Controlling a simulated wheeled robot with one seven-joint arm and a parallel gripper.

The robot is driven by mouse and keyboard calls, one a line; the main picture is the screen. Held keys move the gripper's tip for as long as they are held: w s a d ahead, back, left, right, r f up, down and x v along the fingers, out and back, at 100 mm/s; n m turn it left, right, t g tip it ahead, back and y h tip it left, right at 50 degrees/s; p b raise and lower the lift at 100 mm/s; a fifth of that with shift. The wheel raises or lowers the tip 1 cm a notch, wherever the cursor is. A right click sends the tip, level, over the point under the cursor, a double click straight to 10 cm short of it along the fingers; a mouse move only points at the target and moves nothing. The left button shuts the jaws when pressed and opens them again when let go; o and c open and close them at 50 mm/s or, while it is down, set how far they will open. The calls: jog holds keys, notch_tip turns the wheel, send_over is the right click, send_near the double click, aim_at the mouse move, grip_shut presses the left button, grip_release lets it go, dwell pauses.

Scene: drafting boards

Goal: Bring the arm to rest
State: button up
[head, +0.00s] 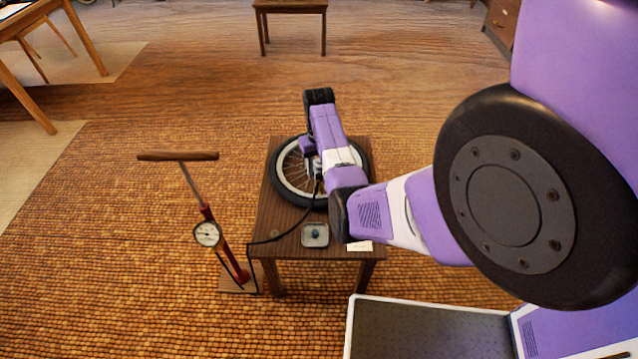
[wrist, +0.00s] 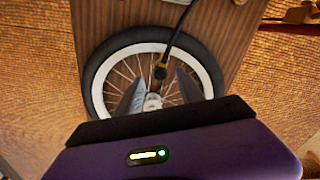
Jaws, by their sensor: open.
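My gripper (wrist: 157,92) is open in the wrist view, its two grey fingers spread above a spoked wheel (wrist: 101,75). The wheel's metal hub (wrist: 152,102) shows between the fingers, and I cannot tell the gap to it. In the head view my purple and white arm reaches over the wheel (head: 290,190) and hides part of it; the fingertips are not clear there. The wheel lies flat on a small wooden table (head: 275,232). A black hose ends in a dark fitting (wrist: 160,72) near the hub.
A red floor pump (head: 222,245) with a gauge stands left of the table, its hose running to the wheel. Open floor surrounds the table's left and back.

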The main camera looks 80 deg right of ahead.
jog(key=shift+r, duration=1.7)
jog(key=w+d+r+t+h, duration=0.3)
jog(key=w+d+r+h, duration=0.3)
jog(key=d+h, duration=0.2)
jog(key=w+a+r+n+t+h+p, duration=0.1)
jog(key=w+a+r+t, duration=0.1)
jog(key=a, duration=0.5)
jog(key=w+a+r+n+t+h+p, duration=0.1)
jog(key=w+a+r+n+t, duration=0.15)
jog(key=a, duration=0.45)
jog(key=w+a+r+n+t+h+p, duration=0.1)
jog(key=w+a+r+t, duration=0.15)
jog(key=a, duration=0.45)
jog(key=s+a+r+n+t+y+p, duration=0.1)
jog(key=s+a+r+n+t+y, duration=0.25)
jog(key=a, duration=0.65)
jog(key=s+a+r+t+y+p, duration=0.15)
jog(key=s+a+r, duration=0.4)
jog(key=a, duration=0.55)
jog(key=s+a+r+n+t+y, duration=0.25)
jog(key=s+a+r, duration=0.2)
jog(key=a, duration=0.55)
jog(key=s+a+n+g+y+p, duration=0.1)
jog(key=s+a+g+y, duration=0.1)
jog(key=s+a, duration=0.3)
jog(key=shift+s+a+f+g+y, duration=0.15)
jog(key=shift+s+g+y, duration=0.25)
jog(key=shift+y, duration=0.35)
